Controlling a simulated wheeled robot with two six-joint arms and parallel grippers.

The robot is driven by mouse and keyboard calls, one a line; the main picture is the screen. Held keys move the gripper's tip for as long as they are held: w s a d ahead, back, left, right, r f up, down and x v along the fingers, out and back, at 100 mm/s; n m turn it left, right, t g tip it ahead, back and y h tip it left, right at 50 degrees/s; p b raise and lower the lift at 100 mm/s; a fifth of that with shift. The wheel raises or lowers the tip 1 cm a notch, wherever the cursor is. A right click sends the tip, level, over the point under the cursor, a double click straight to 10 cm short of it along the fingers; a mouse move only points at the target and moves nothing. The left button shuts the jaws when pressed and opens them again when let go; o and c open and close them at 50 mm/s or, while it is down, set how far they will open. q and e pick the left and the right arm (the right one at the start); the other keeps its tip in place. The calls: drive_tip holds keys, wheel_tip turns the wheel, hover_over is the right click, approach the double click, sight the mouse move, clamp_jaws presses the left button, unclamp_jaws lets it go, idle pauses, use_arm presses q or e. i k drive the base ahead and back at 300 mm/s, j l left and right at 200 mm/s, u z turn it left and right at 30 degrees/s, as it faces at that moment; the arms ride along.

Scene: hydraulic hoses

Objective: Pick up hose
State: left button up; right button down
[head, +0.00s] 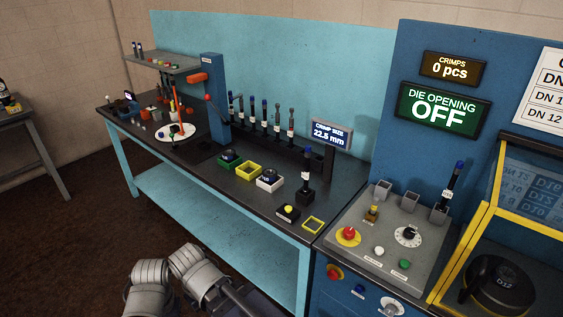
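Several dark hoses with blue or grey tips and white labels stand upright in a row in a rack; one hose (264,114) is near its middle. Another hose (307,170) stands upright in a black block on the bench, right of the rack. A further blue-tipped hose (449,184) stands slightly tilted in a grey holder on the control panel. Only grey arm links of mine show at the bottom left, away from the hoses. Neither gripper's fingers can be seen.
The dark bench top (205,165) carries coloured bins, including a yellow one (248,171), and a white round plate (175,133). A blue post (215,105) rises beside the rack. A yellow-framed machine (472,245) stands at right. Brown floor lies open at left.

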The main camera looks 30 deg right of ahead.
sight(306, 175)
drive_tip(key=l+z, duration=0.1)
drive_tip(key=z, duration=0.75)
drive_tip(key=l+z, duration=0.15)
drive_tip(key=z, duration=0.25)
drive_tip(key=i+j, duration=0.05)
